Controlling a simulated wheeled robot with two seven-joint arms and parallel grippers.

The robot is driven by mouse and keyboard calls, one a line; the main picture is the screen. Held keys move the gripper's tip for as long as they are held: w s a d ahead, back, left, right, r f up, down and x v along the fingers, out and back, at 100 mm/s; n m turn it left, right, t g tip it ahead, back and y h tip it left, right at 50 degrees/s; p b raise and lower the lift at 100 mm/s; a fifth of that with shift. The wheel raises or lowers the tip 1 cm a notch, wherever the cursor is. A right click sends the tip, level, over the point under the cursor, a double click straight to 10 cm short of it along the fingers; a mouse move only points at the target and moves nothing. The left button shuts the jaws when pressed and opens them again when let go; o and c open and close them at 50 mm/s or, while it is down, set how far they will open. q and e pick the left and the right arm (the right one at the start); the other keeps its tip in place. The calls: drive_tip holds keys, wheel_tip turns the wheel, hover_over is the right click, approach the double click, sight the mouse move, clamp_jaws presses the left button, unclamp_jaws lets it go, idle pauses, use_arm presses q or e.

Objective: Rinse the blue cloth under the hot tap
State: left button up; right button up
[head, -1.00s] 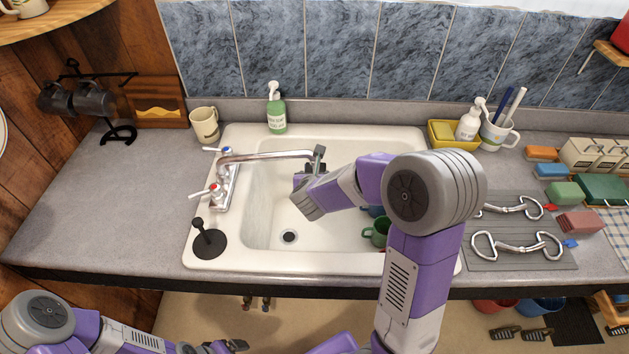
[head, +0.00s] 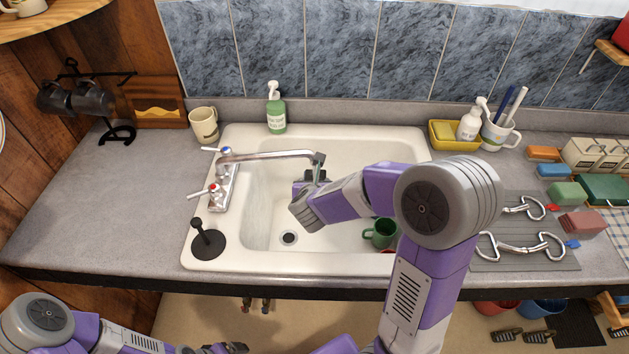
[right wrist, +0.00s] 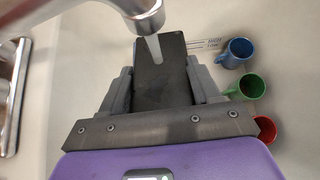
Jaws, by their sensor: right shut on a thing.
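My right gripper (head: 309,184) is in the sink, below the end of the tap spout (head: 318,158). In the right wrist view the gripper (right wrist: 160,75) is shut on a dark, flat thing (right wrist: 160,88). It looks nearly black, so I cannot tell whether it is the blue cloth. A thin pale stream (right wrist: 153,48) runs from the spout onto it. The tap's red-marked handle (head: 213,189) is nearer the front, its blue-marked handle (head: 226,151) nearer the back. My left gripper (head: 228,348) is at the bottom edge, its jaws unclear.
The white sink (head: 215,263) holds a green mug (head: 380,234), a red mug (right wrist: 265,128) and a blue mug (right wrist: 238,52), right of the gripper. A soap bottle (head: 276,112) stands behind. The left counter is mostly clear.

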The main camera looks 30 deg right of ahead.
drive_tip(key=shift+w+d, duration=0.1)
drive_tip(key=shift+w, duration=0.1)
idle(0.4)
drive_tip(key=shift+w+d, duration=0.4)
drive_tip(key=shift+w, duration=0.2)
idle(0.3)
drive_tip(key=shift+s+d+b, duration=0.25)
drive_tip(key=shift+s+b, duration=0.2)
drive_tip(key=shift+s, duration=0.55)
drive_tip(key=shift+s+d+b, duration=0.2)
drive_tip(key=shift+s+b, duration=0.25)
drive_tip(key=shift+s, duration=0.5)
drive_tip(key=shift+s+d+b, duration=0.2)
drive_tip(key=shift+s+d, duration=0.05)
drive_tip(key=shift+s, duration=0.7)
drive_tip(key=shift+s+d+b, duration=0.15)
drive_tip(key=shift+s+d, duration=0.05)
drive_tip(key=shift+s, duration=0.8)
drive_tip(key=shift+s+d+b, duration=0.2)
drive_tip(key=shift+s+d, duration=0.05)
drive_tip(key=shift+s, duration=0.7)
